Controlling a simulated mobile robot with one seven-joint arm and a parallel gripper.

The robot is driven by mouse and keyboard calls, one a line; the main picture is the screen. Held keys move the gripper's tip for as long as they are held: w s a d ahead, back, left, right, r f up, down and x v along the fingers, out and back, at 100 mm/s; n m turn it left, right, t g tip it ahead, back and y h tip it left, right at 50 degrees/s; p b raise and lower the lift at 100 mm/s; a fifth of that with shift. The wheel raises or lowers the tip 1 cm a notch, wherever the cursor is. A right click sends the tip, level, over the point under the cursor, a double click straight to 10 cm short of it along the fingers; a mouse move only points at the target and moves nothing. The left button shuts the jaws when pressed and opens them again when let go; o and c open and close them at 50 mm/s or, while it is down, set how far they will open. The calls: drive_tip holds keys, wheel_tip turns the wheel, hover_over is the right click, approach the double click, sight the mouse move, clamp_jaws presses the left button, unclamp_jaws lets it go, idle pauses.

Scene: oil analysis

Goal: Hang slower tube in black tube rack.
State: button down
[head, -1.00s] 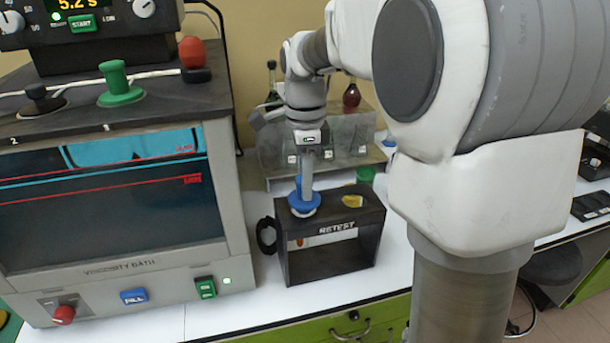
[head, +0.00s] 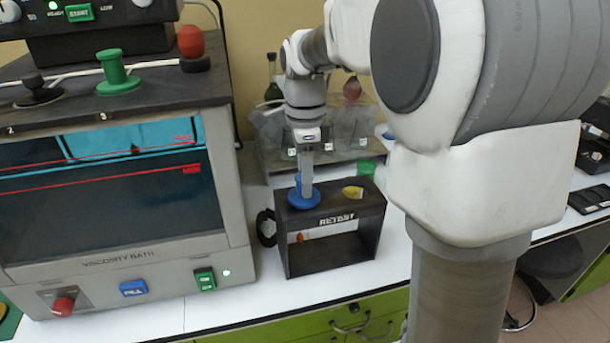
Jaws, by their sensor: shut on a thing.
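The black tube rack (head: 332,222), marked RETEST, stands on the white bench in the head view, open at the front. My gripper (head: 306,193) points down over the left part of its top and is shut on the blue-capped tube (head: 303,202). The wide blue cap is at the rack's top surface; I cannot tell whether it fully rests there. A small orange piece shows below it inside the rack, perhaps the tube's lower part. The fingertips are small and partly merged with the cap. A yellow piece (head: 352,192) sits on the rack's top at right.
The viscosity bath (head: 110,255) stands close at left, with a green knob (head: 117,75) and a red one (head: 193,43) on top. A grey stand with flasks is behind the rack. A green cup (head: 366,169) is behind it. My arm blocks the right.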

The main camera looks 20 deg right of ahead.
drive_tip(key=shift+f, duration=0.15)
drive_tip(key=shift+c, duration=1.8)
unclamp_jaws()
wheel_tip(320, 180, up, 17)
drive_tip(key=p, duration=0.3)
drive_tip(key=shift+r, duration=0.2)
